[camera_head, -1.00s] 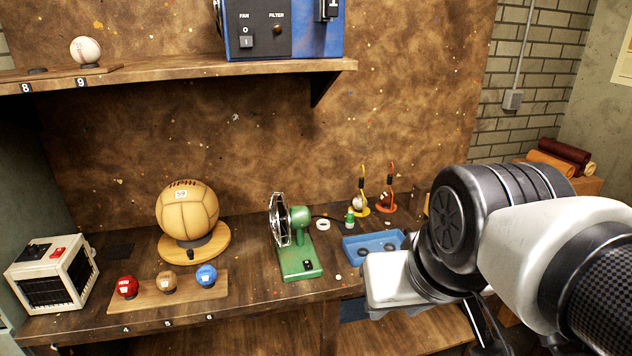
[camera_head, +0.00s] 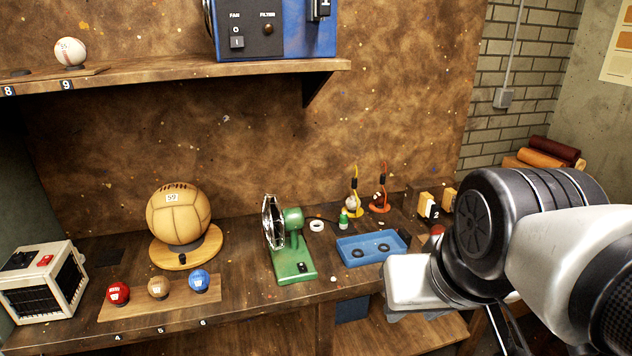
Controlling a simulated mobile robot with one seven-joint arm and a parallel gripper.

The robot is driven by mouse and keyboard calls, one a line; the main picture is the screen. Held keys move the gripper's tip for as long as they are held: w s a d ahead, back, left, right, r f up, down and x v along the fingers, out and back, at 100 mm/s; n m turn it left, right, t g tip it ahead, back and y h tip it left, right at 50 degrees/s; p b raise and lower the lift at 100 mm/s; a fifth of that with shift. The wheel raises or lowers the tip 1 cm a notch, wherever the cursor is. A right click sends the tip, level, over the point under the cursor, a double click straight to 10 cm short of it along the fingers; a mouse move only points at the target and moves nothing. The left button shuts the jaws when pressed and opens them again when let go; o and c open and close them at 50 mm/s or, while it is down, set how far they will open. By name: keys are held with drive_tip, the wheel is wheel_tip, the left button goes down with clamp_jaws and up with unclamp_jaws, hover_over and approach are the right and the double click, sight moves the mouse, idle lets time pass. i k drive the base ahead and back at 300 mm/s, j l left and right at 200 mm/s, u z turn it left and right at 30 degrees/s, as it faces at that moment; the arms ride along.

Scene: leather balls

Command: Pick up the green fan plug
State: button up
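A small green piece with a light top (camera_head: 344,219), which looks like the fan plug, stands near the cord's end, behind the blue tray (camera_head: 372,249). My arm reaches in from the right. Its pale end part (camera_head: 411,283) is over the bench's front edge, right of the fan and in front of the tray. My gripper's fingers cannot be made out, so its opening is hidden.
A white ring (camera_head: 317,226) lies left of the green piece. Wooden blocks (camera_head: 428,205) stand to the right. A shelf (camera_head: 170,76) hangs above. A large ball (camera_head: 179,214) is at left.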

sight(342, 219)
drive_tip(key=i+l+u, duration=0.5)
drive_tip(key=i+l, duration=0.7)
drive_tip(key=i, duration=0.1)
